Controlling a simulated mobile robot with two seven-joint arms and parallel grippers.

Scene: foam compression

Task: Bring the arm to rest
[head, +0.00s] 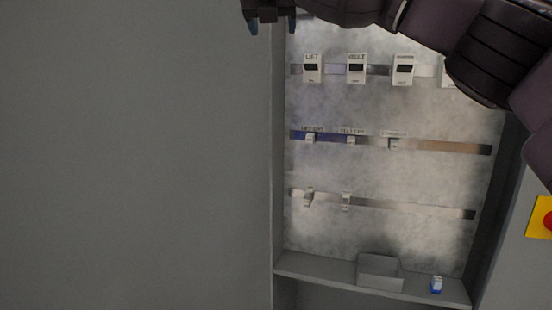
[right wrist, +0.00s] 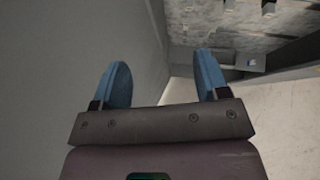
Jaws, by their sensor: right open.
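My right arm (head: 430,25) comes in from the right and crosses the top of the head view. My right gripper (head: 271,28) is at the top edge, in front of the cabinet's left upper edge. In the right wrist view its two blue fingers (right wrist: 163,85) stand apart with nothing between them. The gripper is clear of the panel parts. My left gripper is not in view.
An open cabinet panel (head: 400,110) carries rails with white labelled modules (head: 356,68) and small switches (head: 310,138). A grey bin (head: 379,272) and a blue-white piece (head: 436,285) sit on its lower ledge. A red button on yellow (head: 541,217) is at right. Grey wall fills the left.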

